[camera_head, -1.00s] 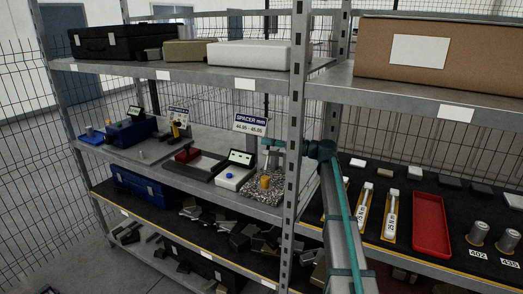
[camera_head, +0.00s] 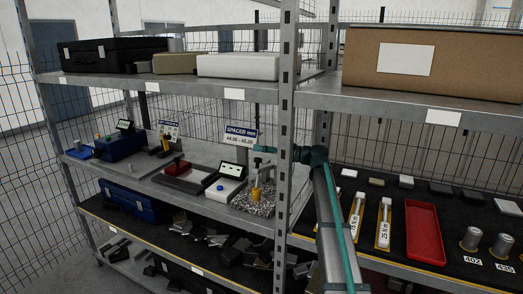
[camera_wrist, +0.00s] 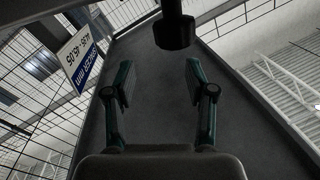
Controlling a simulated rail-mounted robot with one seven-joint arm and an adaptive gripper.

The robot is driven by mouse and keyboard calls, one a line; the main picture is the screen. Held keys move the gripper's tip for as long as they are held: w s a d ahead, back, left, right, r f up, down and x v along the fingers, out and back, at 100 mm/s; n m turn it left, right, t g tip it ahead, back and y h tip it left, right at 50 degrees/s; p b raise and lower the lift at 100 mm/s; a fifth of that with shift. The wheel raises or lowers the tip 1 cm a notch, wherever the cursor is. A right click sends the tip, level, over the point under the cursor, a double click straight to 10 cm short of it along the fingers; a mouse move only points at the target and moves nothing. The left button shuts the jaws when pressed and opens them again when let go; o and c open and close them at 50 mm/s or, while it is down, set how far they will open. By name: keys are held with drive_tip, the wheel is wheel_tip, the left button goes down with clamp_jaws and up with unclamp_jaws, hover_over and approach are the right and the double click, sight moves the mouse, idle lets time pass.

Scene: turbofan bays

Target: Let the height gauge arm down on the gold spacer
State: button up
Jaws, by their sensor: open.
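The gold spacer (camera_head: 256,192) stands upright on a speckled granite plate (camera_head: 262,208) on the middle shelf. The height gauge's grey upper part (camera_head: 261,161) shows just above the spacer. The gap between them is too small to judge. My gripper (camera_head: 264,150) is at the top of the gauge, partly hidden by the shelf post. In the wrist view my gripper (camera_wrist: 160,88) is open, its teal fingers apart with nothing between them. A dark, round-ended part (camera_wrist: 174,32), probably of the gauge, lies beyond the fingertips. I cannot tell whether anything touches.
A white display box (camera_head: 225,188) stands left of the granite plate. A spacer limits sign (camera_head: 241,137) stands behind; it also shows in the wrist view (camera_wrist: 77,60). The upright shelf post (camera_head: 287,110) is close right of the gauge. A red tray (camera_head: 422,230) lies on the right shelf.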

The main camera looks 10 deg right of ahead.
drive_tip(key=v, duration=1.2)
idle(0.3)
